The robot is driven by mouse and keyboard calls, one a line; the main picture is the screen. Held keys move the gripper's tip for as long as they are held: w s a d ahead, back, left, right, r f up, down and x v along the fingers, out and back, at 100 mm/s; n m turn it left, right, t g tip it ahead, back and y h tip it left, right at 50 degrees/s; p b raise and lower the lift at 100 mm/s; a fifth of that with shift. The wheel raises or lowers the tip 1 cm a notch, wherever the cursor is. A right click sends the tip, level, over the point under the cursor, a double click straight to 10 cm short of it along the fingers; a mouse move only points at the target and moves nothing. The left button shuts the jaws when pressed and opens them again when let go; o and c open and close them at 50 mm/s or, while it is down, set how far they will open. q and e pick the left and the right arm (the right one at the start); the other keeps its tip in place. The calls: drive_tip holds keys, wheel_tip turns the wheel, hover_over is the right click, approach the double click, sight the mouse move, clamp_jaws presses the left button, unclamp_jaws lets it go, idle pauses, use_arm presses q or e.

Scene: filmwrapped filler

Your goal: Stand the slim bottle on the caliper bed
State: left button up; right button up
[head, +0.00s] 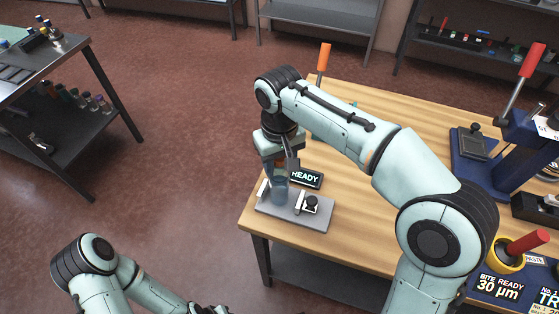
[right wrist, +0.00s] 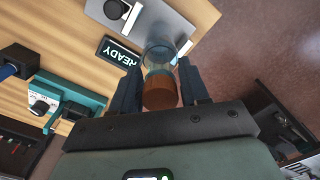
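The slim bottle (head: 280,189) is clear bluish with a brown-orange cap, which shows in the right wrist view (right wrist: 160,92). It is upright over the left part of the grey caliper bed (head: 307,219); I cannot tell whether its base touches the bed. My right gripper (head: 281,168) comes down from above, with its two dark fingers (right wrist: 160,82) close against both sides of the bottle near the cap. The bed also shows in the right wrist view (right wrist: 176,23). My left gripper (head: 206,309) is barely in view at the bottom edge, too cut off to read.
A READY display (head: 306,178) stands just behind the bed, and a black knob (head: 311,203) sits on the bed's right part. A blue stand with a red-handled lever (head: 525,70) is at the right. The middle of the wooden table (head: 350,205) is clear.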

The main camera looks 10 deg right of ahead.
drive_tip(key=shift+o, duration=0.5)
drive_tip(key=shift+r, duration=0.1)
wheel_tip(320, 180, up, 12)
drive_tip(key=p, duration=0.3)
drive_tip(key=shift+r, duration=0.1)
use_arm(q)
drive_tip(key=w+r, duration=0.3)
drive_tip(key=r, duration=0.1)
drive_tip(key=shift+w+r, duration=0.25)
drive_tip(key=shift+w, duration=0.1)
drive_tip(key=shift+s, duration=0.1)
use_arm(e)
drive_tip(key=shift+s, duration=0.1)
